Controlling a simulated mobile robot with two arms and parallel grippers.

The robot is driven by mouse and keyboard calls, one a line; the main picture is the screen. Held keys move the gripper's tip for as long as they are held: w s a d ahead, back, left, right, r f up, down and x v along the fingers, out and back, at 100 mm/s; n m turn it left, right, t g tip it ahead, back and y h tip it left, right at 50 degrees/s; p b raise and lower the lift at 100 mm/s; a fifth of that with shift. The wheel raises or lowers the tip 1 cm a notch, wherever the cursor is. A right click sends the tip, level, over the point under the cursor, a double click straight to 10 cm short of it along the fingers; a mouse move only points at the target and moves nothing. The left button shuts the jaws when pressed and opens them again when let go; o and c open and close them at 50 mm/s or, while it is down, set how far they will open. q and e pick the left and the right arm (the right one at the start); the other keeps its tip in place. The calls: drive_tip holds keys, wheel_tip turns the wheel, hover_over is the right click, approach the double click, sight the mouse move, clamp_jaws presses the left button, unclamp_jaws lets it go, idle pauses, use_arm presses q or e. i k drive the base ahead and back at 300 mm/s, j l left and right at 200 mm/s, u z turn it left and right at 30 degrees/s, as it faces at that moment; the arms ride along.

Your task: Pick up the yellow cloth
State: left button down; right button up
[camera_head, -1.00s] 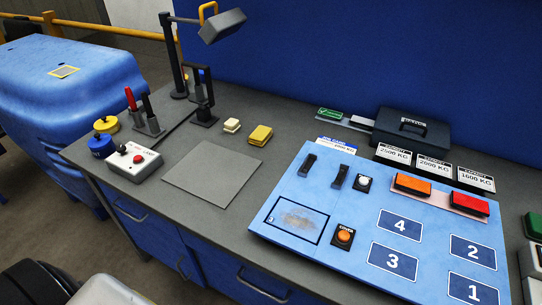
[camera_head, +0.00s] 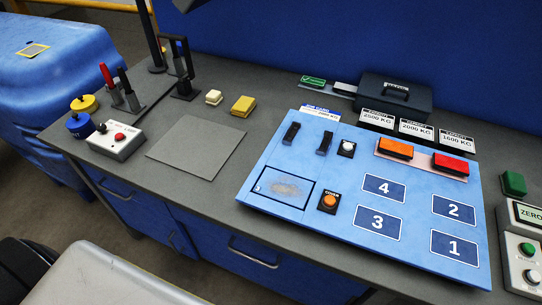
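A small folded yellow piece (camera_head: 243,106), which looks like the yellow cloth, lies on the grey worktop (camera_head: 240,75) behind a flat grey square mat (camera_head: 197,147). Neither of my grippers shows in the head view. A pale grey part and a dark part, likely mine, fill the bottom left corner.
A blue panel (camera_head: 290,225) with numbered squares, switches and orange and red blocks covers the right of the worktop. A button box (camera_head: 116,140), tool stand (camera_head: 127,107) and lamp post stand left. A dark case (camera_head: 394,97) stands behind the panel.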

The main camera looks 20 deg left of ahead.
sight(245, 105)
drive_tip(key=j+z, duration=0.25)
drive_tip(key=j, duration=0.4)
drive_tip(key=k+j+z, duration=0.25)
drive_tip(key=j, duration=0.35)
drive_tip(key=i+j, duration=0.05)
drive_tip(key=i, duration=0.05)
